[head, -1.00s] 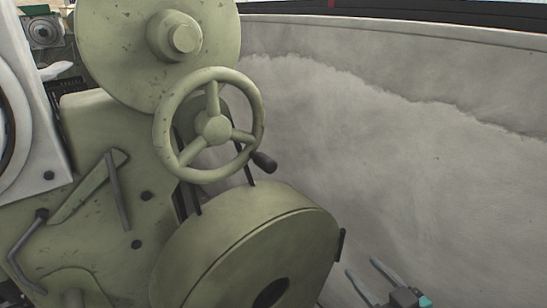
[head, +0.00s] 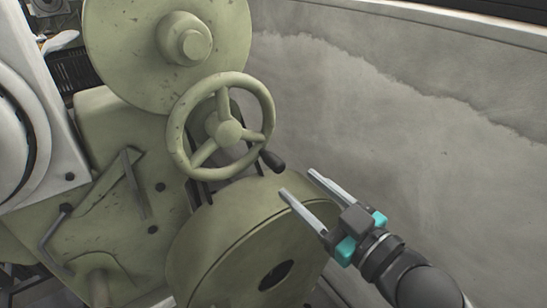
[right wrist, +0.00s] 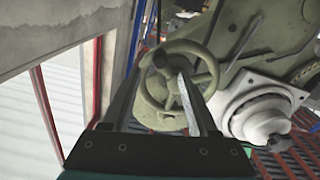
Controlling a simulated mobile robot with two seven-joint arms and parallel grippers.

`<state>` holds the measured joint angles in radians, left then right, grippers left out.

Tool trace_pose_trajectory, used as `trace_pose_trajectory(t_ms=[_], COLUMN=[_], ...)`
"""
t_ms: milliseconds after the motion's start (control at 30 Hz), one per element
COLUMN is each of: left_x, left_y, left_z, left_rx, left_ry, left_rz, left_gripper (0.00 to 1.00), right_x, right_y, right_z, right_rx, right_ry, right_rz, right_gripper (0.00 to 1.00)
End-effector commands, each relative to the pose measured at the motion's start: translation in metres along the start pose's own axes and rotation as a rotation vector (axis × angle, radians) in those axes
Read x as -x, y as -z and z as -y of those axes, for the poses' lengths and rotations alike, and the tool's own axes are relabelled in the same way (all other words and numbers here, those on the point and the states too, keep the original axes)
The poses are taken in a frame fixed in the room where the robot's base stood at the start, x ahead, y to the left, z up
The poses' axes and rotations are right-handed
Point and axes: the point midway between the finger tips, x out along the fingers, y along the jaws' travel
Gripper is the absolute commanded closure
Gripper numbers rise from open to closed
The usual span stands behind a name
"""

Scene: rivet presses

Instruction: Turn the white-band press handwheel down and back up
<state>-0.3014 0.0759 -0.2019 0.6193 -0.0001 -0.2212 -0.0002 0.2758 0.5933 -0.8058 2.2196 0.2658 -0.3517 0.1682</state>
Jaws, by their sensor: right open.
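The green press (head: 120,130) fills the left half of the head view. Its three-spoke handwheel (head: 228,132) stands in front of a large green disc, with a dark crank knob (head: 272,160) at its lower right rim. In the right wrist view the handwheel (right wrist: 150,119) shows beyond and between my fingers, with its knob (right wrist: 160,60) near the top. My right gripper (head: 297,184) is open and empty, below and right of the knob, apart from it. No white band shows on this press in the head view. My left gripper is not in view.
A large green drum (head: 240,250) bulges out below the handwheel. A stained grey wall (head: 400,120) runs along the right. A white machine part (head: 25,120) stands at the left edge. Free room lies between the handwheel and the wall.

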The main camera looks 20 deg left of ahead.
Motion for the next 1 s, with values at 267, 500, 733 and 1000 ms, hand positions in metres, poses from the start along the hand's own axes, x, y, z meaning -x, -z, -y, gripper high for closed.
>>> trace_pose_trajectory(t_ms=[267,500,733,1000], left_x=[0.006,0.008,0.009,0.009], left_y=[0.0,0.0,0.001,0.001], left_z=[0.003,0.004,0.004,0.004], left_rx=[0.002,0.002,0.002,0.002], left_ry=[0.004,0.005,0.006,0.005], left_rz=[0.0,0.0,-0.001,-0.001], left_gripper=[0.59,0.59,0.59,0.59], right_x=[-0.05,-0.08,-0.09,-0.091], right_y=[0.002,0.0,0.0,0.0], right_z=[0.0,0.0,0.001,0.0], right_rx=[0.002,0.001,0.001,0.001], right_ry=[0.0,0.0,0.001,0.0], right_rz=[-0.002,0.0,0.0,0.0], right_gripper=[0.41,0.41,0.41,0.42])
